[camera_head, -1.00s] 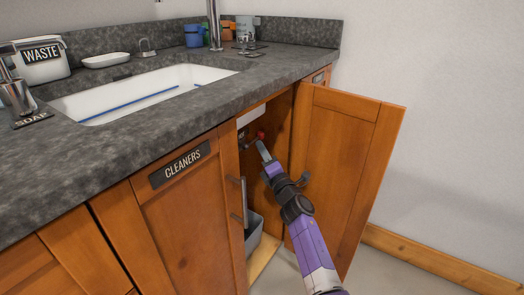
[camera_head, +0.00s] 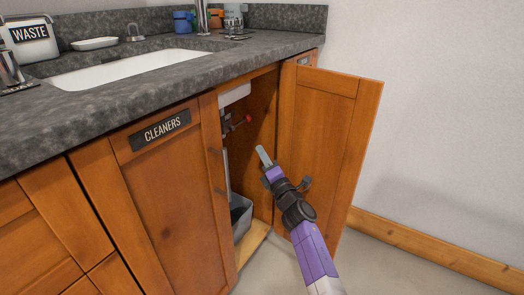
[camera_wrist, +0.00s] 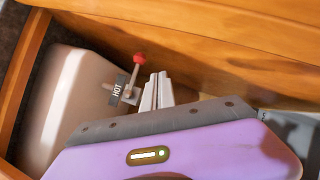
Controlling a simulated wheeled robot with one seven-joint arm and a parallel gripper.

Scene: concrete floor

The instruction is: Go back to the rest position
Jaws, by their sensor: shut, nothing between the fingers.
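My gripper (camera_head: 264,157) is at the opening of the cabinet under the sink, in front of the open right door (camera_head: 330,150). Its fingers are together and hold nothing; they also show closed in the wrist view (camera_wrist: 157,90). Inside the cabinet, a valve with a red knob (camera_head: 248,118) sits on a pipe, up and left of my fingertips and apart from them in the head view.
The left cabinet door, labelled CLEANERS (camera_head: 167,130), is closed. A grey bin (camera_head: 241,215) stands low inside the cabinet. The countertop (camera_head: 130,92) with the white sink (camera_head: 125,68) overhangs above. Open floor lies at the lower right, before the wall.

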